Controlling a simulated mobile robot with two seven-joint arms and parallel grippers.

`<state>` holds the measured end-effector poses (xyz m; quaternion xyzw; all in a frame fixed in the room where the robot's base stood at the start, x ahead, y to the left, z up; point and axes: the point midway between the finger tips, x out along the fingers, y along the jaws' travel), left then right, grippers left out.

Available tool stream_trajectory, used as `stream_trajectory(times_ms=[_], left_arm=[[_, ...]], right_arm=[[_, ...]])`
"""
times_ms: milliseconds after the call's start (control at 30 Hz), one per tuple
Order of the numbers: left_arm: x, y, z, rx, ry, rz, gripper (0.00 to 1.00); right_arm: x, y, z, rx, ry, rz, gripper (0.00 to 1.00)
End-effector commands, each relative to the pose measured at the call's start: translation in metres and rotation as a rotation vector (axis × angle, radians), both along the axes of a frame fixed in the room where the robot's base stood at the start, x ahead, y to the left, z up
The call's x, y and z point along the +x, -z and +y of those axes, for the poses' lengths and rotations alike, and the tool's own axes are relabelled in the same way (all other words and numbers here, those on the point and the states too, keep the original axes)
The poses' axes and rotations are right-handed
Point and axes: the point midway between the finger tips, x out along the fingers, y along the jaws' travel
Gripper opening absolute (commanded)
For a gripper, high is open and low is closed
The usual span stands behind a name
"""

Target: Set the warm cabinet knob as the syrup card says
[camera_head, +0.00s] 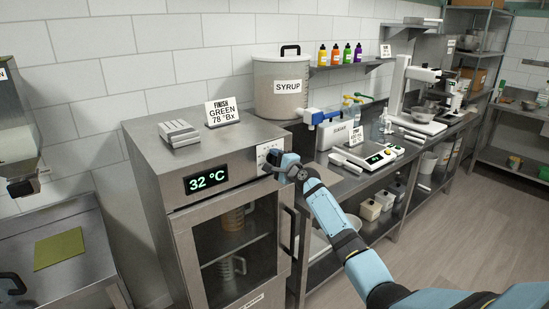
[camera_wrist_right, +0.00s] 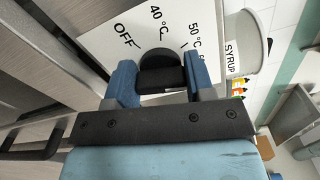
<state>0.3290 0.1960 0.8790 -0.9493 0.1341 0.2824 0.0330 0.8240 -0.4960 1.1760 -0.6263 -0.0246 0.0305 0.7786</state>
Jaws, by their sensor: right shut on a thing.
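The warm cabinet (camera_head: 160,180) is steel, with a glass door and a green display (camera_head: 206,179) reading 32 °C. Its black knob (camera_wrist_right: 160,72) sits on a white dial plate (camera_wrist_right: 110,35) marked OFF, 40 °C and 50 °C. My right gripper (camera_head: 275,164) is shut on the knob, with one blue finger on each side in the right wrist view. The knob's pointer cannot be made out. Another card (camera_head: 357,139) stands by the scale, too small to read surely.
A lidded SYRUP pot (camera_head: 283,99) stands behind the cabinet. Coloured bottles (camera_head: 335,54) line a wall shelf. The bench to the right holds a scale (camera_head: 372,156) and other equipment. A green mat (camera_head: 59,249) lies at the left. Open floor (camera_head: 470,235) is at the right.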

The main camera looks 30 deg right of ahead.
Motion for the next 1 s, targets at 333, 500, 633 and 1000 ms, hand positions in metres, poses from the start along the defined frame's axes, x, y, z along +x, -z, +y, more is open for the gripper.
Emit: stream_trajectory(times_ms=[333, 500, 633, 1000], left_arm=[[-0.0013, -0.0071, 0.0035, 0.004, -0.008, 0.003, 0.43], [-0.0023, -0.0073, 0.003, 0.003, -0.008, 0.005, 0.43], [-0.0023, -0.0074, 0.0026, 0.003, -0.007, 0.006, 0.43], [-0.0025, -0.008, 0.0013, 0.001, -0.006, 0.006, 0.43]], right_arm=[[0.0001, -0.0012, -0.0005, 0.15, 0.001, 0.012, 0.25], [0.0001, -0.001, -0.0007, 0.172, 0.001, 0.014, 0.25], [0.0001, -0.0008, -0.0007, 0.177, 0.0, 0.014, 0.25], [0.0, -0.0008, -0.0006, 0.176, 0.0, 0.014, 0.7]])
